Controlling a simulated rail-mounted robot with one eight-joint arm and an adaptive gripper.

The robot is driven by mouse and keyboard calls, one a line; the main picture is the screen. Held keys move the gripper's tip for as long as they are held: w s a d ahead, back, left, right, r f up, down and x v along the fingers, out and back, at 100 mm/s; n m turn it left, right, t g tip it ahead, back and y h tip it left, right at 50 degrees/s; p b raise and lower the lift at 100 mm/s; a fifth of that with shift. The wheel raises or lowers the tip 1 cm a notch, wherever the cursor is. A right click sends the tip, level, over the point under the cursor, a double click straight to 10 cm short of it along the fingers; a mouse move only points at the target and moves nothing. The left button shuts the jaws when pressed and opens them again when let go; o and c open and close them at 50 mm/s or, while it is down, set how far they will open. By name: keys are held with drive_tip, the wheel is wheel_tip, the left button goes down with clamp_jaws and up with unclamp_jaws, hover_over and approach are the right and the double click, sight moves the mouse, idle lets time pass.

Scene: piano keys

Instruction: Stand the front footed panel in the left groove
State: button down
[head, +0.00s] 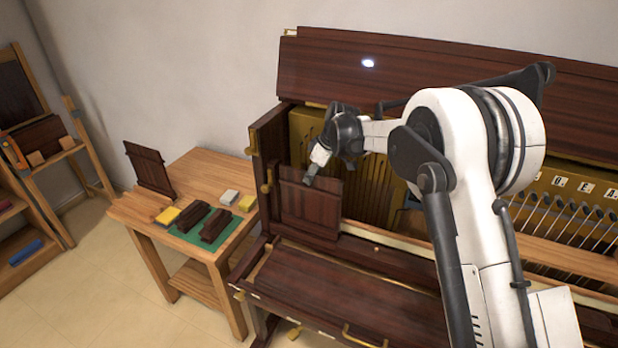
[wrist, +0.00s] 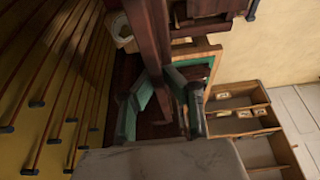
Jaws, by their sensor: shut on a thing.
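A dark brown footed panel (head: 308,208) is upright at the left end of the open piano, in front of the brass-coloured inner frame. My gripper (head: 315,172) is shut on its top edge. In the wrist view my gripper (wrist: 162,108) has its two green-padded fingers on either side of the panel (wrist: 150,40), seen edge-on. The panel's lower edge is close to the ledge (head: 375,250); I cannot tell whether it is in the left groove, which I cannot make out. A second dark footed panel (head: 150,168) stands at the left of the wooden bench.
The wooden bench (head: 190,170) carries a green mat (head: 187,237), two dark blocks (head: 204,223), and yellow and pale blocks. The piano's left side wall (head: 268,150) is close beside the held panel. The raised lid (head: 420,75) is above, and the lower front lid (head: 330,295) lies below.

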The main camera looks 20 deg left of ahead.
drive_tip(key=shift+w+d, duration=0.1)
drive_tip(key=shift+w, duration=0.6)
drive_tip(key=shift+w+a+f+p, duration=0.1)
drive_tip(key=shift+a+f+p, duration=0.1)
drive_tip(key=shift+a+p, duration=0.6)
drive_tip(key=shift+a+f+b, duration=0.2)
drive_tip(key=shift+f+b, duration=1.75)
drive_tip(key=shift+f, duration=0.2)
drive_tip(key=shift+f+b, duration=0.2)
drive_tip(key=shift+b, duration=0.6)
drive_tip(key=c, duration=1.7)
unclamp_jaws()
drive_tip(key=v, duration=1.2)
